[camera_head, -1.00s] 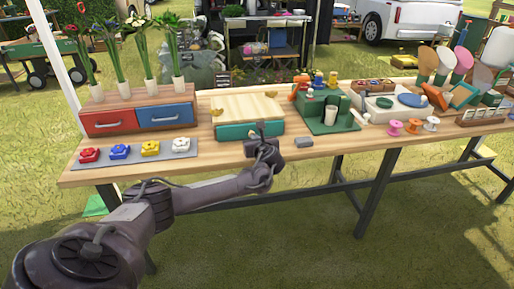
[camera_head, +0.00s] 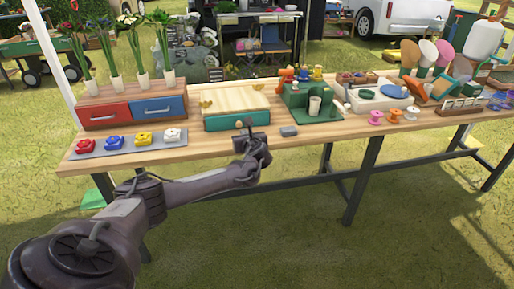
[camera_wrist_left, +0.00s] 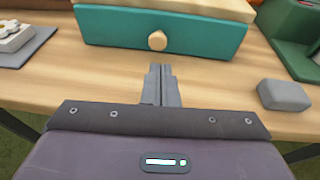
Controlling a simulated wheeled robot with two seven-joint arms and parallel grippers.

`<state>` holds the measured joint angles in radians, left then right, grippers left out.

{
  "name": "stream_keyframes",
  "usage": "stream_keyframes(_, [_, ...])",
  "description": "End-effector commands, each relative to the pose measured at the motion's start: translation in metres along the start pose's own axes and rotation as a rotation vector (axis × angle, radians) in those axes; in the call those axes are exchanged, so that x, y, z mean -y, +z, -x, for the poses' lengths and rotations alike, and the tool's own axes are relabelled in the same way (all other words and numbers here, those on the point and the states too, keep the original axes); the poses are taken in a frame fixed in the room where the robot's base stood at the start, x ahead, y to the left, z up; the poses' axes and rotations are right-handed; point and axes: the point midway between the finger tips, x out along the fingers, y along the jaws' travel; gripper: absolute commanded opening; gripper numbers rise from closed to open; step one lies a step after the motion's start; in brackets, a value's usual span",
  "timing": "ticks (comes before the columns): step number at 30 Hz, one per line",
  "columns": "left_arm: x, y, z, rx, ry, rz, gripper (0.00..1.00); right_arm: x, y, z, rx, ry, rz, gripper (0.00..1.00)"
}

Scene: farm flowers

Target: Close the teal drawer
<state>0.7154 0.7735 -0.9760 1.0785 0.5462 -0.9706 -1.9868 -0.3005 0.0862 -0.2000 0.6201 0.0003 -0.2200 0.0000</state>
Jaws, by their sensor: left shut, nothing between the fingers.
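The teal drawer (camera_head: 222,122) is the front of a low box with a pale wooden top (camera_head: 235,98) on the table. In the left wrist view the teal front (camera_wrist_left: 110,28) lies close under the wooden top's edge, with a round wooden knob (camera_wrist_left: 157,41) in its middle. No clear gap shows there. My left gripper (camera_head: 246,124) is in front of the drawer. In the wrist view its fingers (camera_wrist_left: 161,70) are together and empty, pointing at the front just below the knob. Whether they touch it, I cannot tell. My right gripper is not in view.
A grey block (camera_head: 289,131) lies right of the drawer, near my gripper. A red-and-blue drawer box (camera_head: 133,93) with vases and a grey tray (camera_head: 100,146) of colored flower pieces stand left. A green stand (camera_head: 296,96) is right. The table front edge is near.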

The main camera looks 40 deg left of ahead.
Motion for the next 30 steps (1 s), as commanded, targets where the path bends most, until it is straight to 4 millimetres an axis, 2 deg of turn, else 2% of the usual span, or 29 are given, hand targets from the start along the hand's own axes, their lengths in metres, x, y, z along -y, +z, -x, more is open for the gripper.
stream_keyframes(3, [0.001, 0.001, 0.016, 0.002, -0.004, 0.0, 0.0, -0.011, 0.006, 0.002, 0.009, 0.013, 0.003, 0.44])
stream_keyframes(5, [0.001, 0.0, 0.024, 0.0, -0.004, 0.0, 0.0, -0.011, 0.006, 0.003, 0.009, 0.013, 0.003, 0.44])
stream_keyframes(12, [0.003, 0.001, 0.064, 0.002, -0.007, 0.0, 0.0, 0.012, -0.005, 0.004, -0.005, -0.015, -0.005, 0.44])
stream_keyframes(16, [0.003, 0.001, 0.084, 0.002, -0.006, 0.001, 0.0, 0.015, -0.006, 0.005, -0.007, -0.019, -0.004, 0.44])
stream_keyframes(21, [0.002, 0.0, 0.096, 0.001, -0.003, 0.0, 0.0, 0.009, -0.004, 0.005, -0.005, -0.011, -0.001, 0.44])
stream_keyframes(30, [0.002, -0.003, 0.099, -0.004, -0.004, 0.006, 0.0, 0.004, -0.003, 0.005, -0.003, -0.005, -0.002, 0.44])
